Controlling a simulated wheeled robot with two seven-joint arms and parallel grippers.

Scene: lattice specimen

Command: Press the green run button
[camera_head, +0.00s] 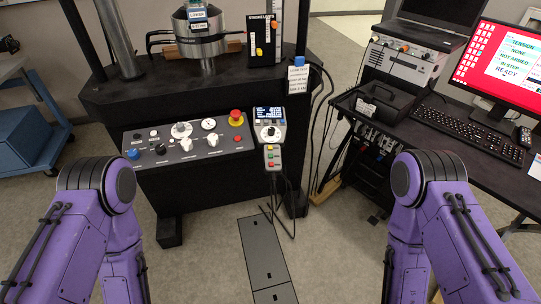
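A small grey button box (272,157) hangs at the right end of the machine's control panel, just below a handset with a lit display (268,125). It carries small coloured buttons, green and red among them, too small to read any labels. My two purple arms stand at the lower left and lower right, well apart from the box. Neither of my grippers shows in this view, so I cannot see whether they are open or shut.
Cables hang below the button box. A desk with a red-screened monitor (497,60) and keyboard (474,127) stands at right. Floor before the panel is mostly clear.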

